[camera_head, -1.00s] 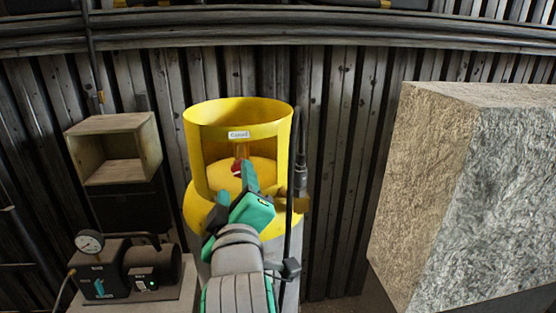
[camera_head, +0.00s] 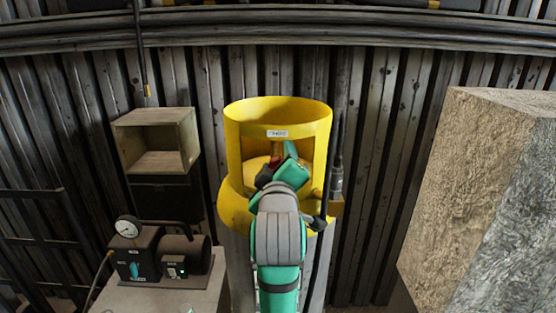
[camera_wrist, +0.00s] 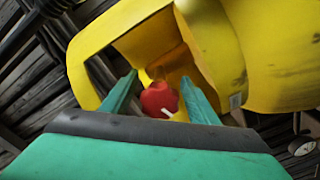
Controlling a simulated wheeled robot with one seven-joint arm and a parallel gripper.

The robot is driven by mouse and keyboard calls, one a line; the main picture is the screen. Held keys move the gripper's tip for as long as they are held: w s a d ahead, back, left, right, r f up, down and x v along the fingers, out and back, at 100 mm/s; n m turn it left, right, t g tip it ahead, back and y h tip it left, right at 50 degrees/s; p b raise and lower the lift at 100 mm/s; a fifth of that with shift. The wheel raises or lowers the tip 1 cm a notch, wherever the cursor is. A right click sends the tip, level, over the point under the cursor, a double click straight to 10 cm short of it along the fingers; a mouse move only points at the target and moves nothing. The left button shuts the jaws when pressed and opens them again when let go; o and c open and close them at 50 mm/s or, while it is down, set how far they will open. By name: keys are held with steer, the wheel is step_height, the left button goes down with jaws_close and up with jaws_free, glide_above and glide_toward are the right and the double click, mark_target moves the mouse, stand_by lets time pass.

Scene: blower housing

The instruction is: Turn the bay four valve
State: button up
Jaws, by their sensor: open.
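The valve is a red knob (camera_wrist: 159,99) inside a yellow collar (camera_head: 235,150) on top of a cylinder, with a small label on the collar's upper front. In the wrist view the knob lies straight ahead, between and a little beyond my fingertips. My gripper (camera_wrist: 160,92) is open, with one teal finger on each side of the knob; I cannot tell if either touches it. In the head view my gripper (camera_head: 278,163) reaches into the collar's opening and hides most of the knob. I cannot read a bay number.
A dark hose (camera_head: 335,170) runs close along the collar's right side. A gauge and pump unit (camera_head: 160,255) stands at lower left, below an open wooden box (camera_head: 158,140). A large rough block (camera_head: 440,190) stands at right. A ribbed wall is behind.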

steer(key=c, duration=1)
steer(key=shift+c, duration=0.2)
steer(key=shift+m, duration=0.3)
steer(key=m, duration=0.3)
steer(key=shift+m, duration=0.4)
steer(key=m, duration=0.4)
steer(key=shift+a+m, duration=0.1)
steer(key=shift+m, duration=0.2)
steer(key=m, duration=1.2)
steer(key=shift+m, duration=0.3)
